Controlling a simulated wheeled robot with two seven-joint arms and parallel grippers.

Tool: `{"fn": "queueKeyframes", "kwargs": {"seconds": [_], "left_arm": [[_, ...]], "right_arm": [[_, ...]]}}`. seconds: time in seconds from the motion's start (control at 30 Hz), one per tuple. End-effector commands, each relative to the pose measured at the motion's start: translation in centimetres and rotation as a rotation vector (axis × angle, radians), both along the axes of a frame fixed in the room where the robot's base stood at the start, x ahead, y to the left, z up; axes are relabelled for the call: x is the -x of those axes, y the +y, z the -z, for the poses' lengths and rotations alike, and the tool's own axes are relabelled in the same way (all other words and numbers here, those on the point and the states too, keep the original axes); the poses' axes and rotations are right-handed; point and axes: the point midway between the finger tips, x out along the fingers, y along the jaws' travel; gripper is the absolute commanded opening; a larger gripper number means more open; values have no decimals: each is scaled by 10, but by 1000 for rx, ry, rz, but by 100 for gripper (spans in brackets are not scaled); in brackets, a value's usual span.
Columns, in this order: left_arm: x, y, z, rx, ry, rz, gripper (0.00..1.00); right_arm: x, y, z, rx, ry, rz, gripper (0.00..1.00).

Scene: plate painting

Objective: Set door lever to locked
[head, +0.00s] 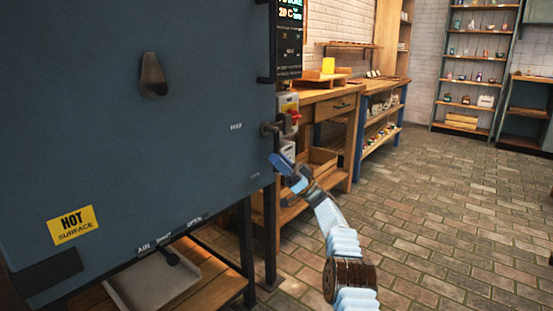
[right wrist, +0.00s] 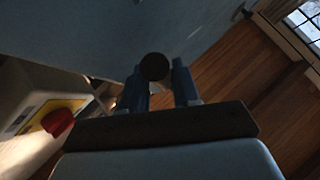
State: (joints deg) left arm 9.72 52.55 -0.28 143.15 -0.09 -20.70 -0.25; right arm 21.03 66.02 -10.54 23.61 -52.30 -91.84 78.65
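The kiln door (head: 130,130) is a large blue-grey panel filling the left of the head view. The dark door lever (head: 270,128) is at its right edge, close to a small white label (head: 236,126) that seems to read FREE. A second small label, too small to read, is lower on the door. My right gripper (head: 281,165) is just below the lever at the door edge. In the right wrist view its two blue fingers (right wrist: 160,88) are apart, with a dark round knob (right wrist: 153,67) at their tips; I cannot tell if they touch it. My left gripper is out of view.
A red switch (head: 294,116) on a yellow-and-grey box is close beside my right gripper; it also shows in the right wrist view (right wrist: 58,122). A wooden workbench (head: 325,100) stands behind. The brick floor (head: 440,200) at the right is clear.

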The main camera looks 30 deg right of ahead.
Motion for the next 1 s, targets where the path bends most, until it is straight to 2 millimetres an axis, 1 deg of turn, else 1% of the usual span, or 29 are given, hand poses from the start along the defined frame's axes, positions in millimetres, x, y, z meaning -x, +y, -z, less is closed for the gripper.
{"fn": "queueKeyframes", "kwargs": {"seconds": [0.1,0.3,0.4,0.5,0.6,0.7,1.0], "left_arm": [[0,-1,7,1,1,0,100],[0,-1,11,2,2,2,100],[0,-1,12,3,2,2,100],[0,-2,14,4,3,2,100],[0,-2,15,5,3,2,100],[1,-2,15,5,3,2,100],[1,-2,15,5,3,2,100]], "right_arm": [[8,-15,20,-1,4,2,31],[25,-46,55,-1,3,4,31],[32,-59,71,-2,2,4,31],[38,-69,83,-1,1,4,31],[42,-75,89,0,0,3,31],[44,-78,92,0,-1,2,31],[44,-78,93,0,1,2,31]]}}
